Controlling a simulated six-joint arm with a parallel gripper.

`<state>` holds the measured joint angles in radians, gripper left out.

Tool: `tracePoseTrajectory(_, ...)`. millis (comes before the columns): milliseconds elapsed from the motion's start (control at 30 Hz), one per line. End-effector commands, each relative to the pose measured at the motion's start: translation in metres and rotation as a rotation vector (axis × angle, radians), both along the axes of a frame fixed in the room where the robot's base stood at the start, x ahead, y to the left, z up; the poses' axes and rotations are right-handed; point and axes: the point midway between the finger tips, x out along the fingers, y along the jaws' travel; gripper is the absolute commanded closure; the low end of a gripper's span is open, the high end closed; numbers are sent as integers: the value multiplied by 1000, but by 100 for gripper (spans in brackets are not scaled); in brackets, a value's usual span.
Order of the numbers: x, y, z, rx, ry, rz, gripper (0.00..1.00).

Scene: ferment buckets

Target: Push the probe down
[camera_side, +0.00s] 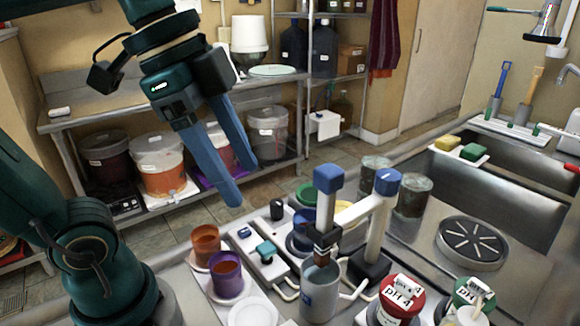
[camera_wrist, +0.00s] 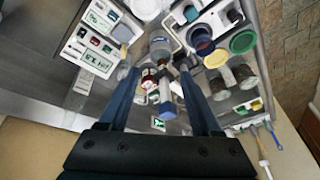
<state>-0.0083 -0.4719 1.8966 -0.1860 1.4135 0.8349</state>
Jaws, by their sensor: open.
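The probe (camera_side: 328,182) has a blue block on top and a dark lower body. It stands upright on a pale arm from a white stand (camera_side: 376,232) with its own blue cap (camera_side: 388,181). Its lower end is over or inside a grey beaker (camera_side: 319,296); the tip is hidden. My gripper (camera_side: 243,186) has two long blue fingers, spread open and empty. It is up and to the left of the probe in the side view, touching nothing. In the wrist view the probe and stand assembly shows between the fingers of my gripper (camera_wrist: 158,75).
Red (camera_side: 402,300) and green-lidded (camera_side: 470,298) pH containers stand right of the beaker. A stirrer-like round plate (camera_side: 471,243) and a sink (camera_side: 500,180) lie farther right.

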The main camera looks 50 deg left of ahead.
Motion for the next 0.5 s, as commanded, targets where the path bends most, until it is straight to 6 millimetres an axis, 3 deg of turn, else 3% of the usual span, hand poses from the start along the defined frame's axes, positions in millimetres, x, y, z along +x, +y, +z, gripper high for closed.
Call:
tracePoseTrajectory(233,28,-21,46,-9,21,-433,35)
tracePoseTrajectory(500,65,-32,62,-52,26,-766,35)
